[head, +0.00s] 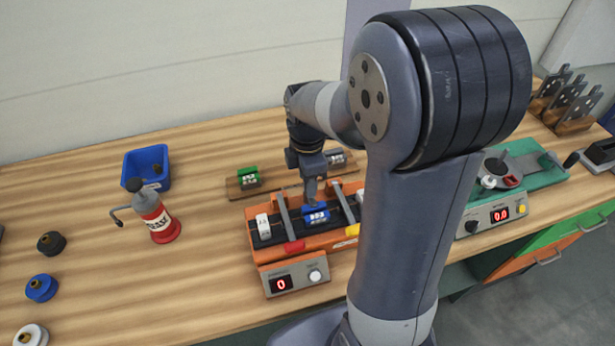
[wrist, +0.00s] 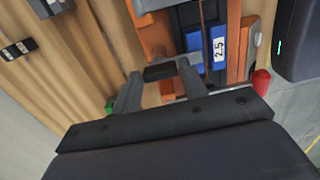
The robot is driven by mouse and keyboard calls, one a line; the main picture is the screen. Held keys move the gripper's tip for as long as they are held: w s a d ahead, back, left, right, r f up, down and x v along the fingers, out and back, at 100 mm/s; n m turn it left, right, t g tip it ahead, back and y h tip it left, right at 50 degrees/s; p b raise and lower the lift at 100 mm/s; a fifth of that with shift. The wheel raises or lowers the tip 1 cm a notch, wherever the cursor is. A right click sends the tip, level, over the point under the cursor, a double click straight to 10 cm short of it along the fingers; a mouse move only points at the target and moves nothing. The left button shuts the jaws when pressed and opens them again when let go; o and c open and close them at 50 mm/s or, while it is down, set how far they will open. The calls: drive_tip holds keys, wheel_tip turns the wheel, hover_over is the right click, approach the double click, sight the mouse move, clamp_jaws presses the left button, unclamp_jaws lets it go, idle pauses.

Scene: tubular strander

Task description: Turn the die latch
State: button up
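The orange strander unit (head: 335,241) stands on the bench with a blue die block (head: 316,216) in its middle. The block also shows in the wrist view (wrist: 219,62), with a "2.5" label. Grey lever bars with a red end (head: 294,247) and a yellow end (head: 352,230) cross the unit. I cannot tell which part is the die latch. My gripper (head: 311,200) points down just above the blue block. In the wrist view my gripper (wrist: 160,82) has its fingers apart. A dark bar (wrist: 160,72) shows between the fingertips; contact is unclear.
A red grease can (head: 158,222) and a blue bin (head: 147,168) stand left of the unit. A wooden rack with a green block (head: 248,178) lies behind it. A green-based gauge (head: 498,213) stands to the right.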

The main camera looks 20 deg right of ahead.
drive_tip(key=o, duration=0.3)
drive_tip(key=shift+o, duration=0.2)
wheel_tip(320, 180, up, 11)
drive_tip(key=shift+b, duration=0.3)
drive_tip(key=shift+f, duration=0.2)
wheel_tip(320, 180, down, 11)
drive_tip(key=shift+r+p, duration=0.1)
drive_tip(key=shift+p, duration=0.25)
drive_tip(key=shift+r+m, duration=0.1)
drive_tip(key=shift+m, duration=0.2)
